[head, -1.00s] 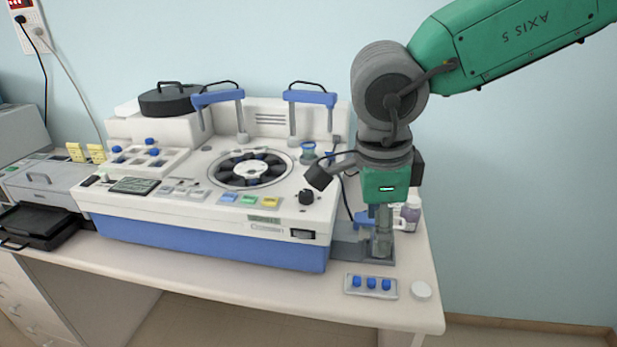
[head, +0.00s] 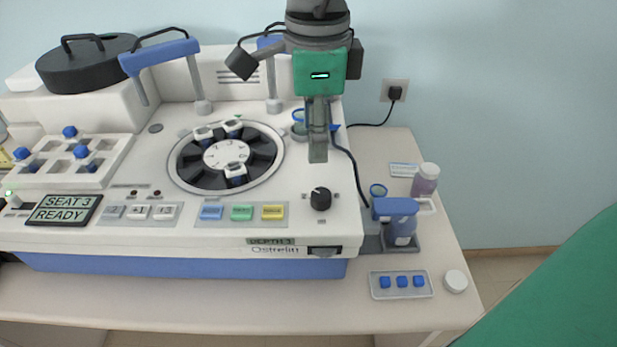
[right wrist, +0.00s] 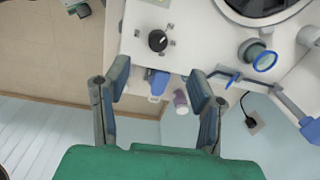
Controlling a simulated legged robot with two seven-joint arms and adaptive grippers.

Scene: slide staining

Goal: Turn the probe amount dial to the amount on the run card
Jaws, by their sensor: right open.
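The black dial (head: 320,198) with a white pointer mark sits at the right end of the machine's top panel. It also shows in the right wrist view (right wrist: 158,40), ahead of my fingers. My right gripper (head: 318,155) points down above the panel, just behind the dial and apart from it. In the right wrist view my right gripper (right wrist: 160,85) is open and empty, its two fingers wide apart. A small display (head: 68,209) reads "SEAT 3 READY". A strip on the machine's front (head: 271,241) appears to read "DEPTH 3". I cannot make out a run card. My left gripper is not in view.
A round carousel (head: 182,177) lies left of the dial. Coloured buttons (head: 242,213) sit beside it. A blue-topped bottle (head: 402,232), a purple-labelled bottle (head: 425,180) and a tray with blue caps (head: 376,292) stand on the table at right. A blue ring cup (right wrist: 265,61) stands on the panel.

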